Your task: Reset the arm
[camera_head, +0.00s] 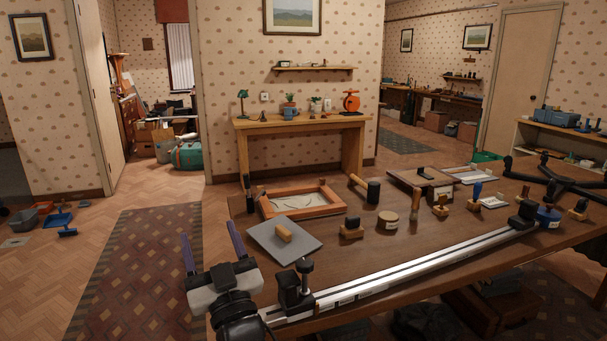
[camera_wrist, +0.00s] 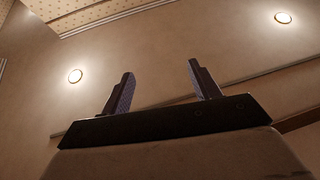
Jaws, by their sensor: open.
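My gripper (camera_head: 210,252) is at the lower left of the head view, beside the left end of the wooden table (camera_head: 445,235). Its two dark bluish fingers point upward and stand well apart, with nothing between them. In the wrist view, my gripper (camera_wrist: 158,92) shows the same two spread fingers against the ceiling. Most of my arm behind the white gripper body is out of view or hidden.
A long metal rail (camera_head: 410,270) lies along the table's near edge. A patterned rug (camera_head: 135,260) covers open floor at left. A side table (camera_head: 300,127) stands behind.

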